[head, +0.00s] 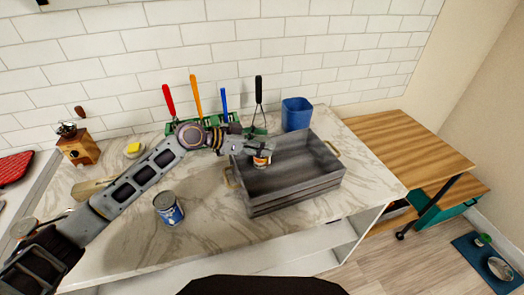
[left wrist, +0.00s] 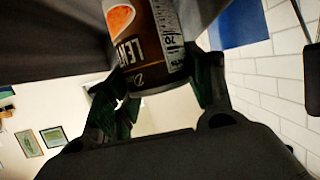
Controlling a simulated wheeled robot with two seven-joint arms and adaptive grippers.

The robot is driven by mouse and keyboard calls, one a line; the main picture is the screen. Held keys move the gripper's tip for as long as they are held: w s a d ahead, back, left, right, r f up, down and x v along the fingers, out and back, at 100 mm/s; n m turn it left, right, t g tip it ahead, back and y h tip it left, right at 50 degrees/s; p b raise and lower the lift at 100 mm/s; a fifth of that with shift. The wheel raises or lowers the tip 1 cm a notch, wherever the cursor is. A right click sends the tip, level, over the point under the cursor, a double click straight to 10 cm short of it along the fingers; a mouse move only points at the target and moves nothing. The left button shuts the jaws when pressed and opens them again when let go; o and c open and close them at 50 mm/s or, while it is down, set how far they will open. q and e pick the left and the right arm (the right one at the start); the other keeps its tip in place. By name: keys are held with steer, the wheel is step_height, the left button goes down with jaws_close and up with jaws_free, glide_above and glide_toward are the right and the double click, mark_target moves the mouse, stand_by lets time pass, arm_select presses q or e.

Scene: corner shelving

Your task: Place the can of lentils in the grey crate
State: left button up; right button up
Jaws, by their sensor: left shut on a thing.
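The can of lentils (head: 262,158) has a label with orange and white and shows over the left part of the grey crate (head: 295,194). In the left wrist view the can (left wrist: 148,45) fills the top middle, its "LENT" lettering tilted. My left gripper (head: 262,147) is shut on the can; its fingers (left wrist: 155,90) lie on either side of it. I cannot tell whether the can touches the crate floor. The crate is open on top, with brass-coloured handles. My right gripper is not in view.
A blue-labelled can (head: 168,208) stands on the marble counter (head: 210,235) left of the crate. Behind are a blue bin (head: 297,114) and a green rack (head: 182,127) with coloured-handled tools. A wooden grinder (head: 78,147) stands at the left.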

arm_select(q)
step_height(320, 180, down, 2)
steer(key=shift+f, duration=0.9)
steer(key=o, duration=0.8)
steer(key=shift+f, duration=0.1)
steer(key=shift+o, duration=1)
steer(key=shift+s+a+r, duration=0.15)
steer(key=shift+a+r, duration=0.15)
steer(key=shift+a, duration=0.2)
steer(key=b+v, duration=0.1)
steer(key=v, duration=0.8)
steer(key=shift+a+r, duration=0.1)
steer(key=shift+a, duration=0.05)
steer(key=shift+b+v, duration=0.3)
steer(key=shift+v, duration=0.6)
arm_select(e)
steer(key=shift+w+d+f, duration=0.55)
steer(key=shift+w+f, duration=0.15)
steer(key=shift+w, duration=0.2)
